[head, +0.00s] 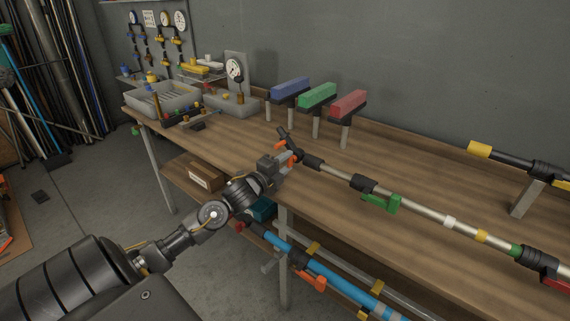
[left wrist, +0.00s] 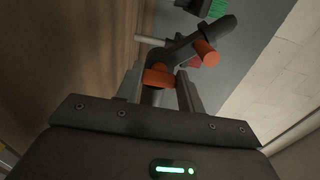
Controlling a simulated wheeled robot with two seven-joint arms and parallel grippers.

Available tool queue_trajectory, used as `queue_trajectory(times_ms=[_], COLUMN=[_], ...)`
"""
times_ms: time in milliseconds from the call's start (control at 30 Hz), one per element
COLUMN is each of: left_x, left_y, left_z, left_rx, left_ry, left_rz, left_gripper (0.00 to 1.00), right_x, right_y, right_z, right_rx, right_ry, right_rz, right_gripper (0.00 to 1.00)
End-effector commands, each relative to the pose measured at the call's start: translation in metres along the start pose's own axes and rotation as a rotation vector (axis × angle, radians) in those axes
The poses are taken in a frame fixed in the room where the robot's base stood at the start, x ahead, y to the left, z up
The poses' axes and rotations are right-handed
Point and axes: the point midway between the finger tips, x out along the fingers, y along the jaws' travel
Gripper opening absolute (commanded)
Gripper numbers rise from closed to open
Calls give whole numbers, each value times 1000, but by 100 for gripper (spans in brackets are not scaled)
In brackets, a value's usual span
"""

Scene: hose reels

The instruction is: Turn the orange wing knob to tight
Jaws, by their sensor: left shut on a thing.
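The orange wing knob (head: 293,160) is at the dark left end fitting of a silver pole above the workbench (head: 350,165). My left gripper (head: 282,160) reaches in from the lower left and is at this knob. In the left wrist view, an orange piece of the knob (left wrist: 158,77) lies between the two fingers of my left gripper (left wrist: 160,85), which are shut on it. A separate orange cylinder (left wrist: 207,52) sticks out of the dark fitting just beyond the fingers. The fingers partly hide the knob in the head view. My right gripper is not in view.
A green lever (head: 390,204) hangs on the same pole farther right. Blue (head: 291,87), green (head: 317,95) and red (head: 349,103) blocks stand on posts behind. A blue pole (head: 330,282) runs below the bench edge. A grey bin (head: 165,98) stands at the back left.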

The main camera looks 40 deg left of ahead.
Motion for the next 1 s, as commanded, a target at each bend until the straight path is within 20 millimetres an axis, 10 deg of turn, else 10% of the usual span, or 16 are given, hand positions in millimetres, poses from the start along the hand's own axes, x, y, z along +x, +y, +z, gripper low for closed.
queue_trajectory(times_ms=[100,133,267,667,1000], left_x=[0,0,0,-8,-70], left_y=[0,0,0,2,3], left_z=[0,0,0,0,0], left_rx=[2,1,1,0,1], left_ry=[0,0,0,0,1], left_rz=[1,1,1,2,4], left_gripper=[15,42,59,60,60], right_x=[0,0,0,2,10], right_y=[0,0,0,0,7], right_z=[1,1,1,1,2], right_rx=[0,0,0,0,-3], right_ry=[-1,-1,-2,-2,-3], right_rz=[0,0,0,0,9], right_gripper=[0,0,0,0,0])
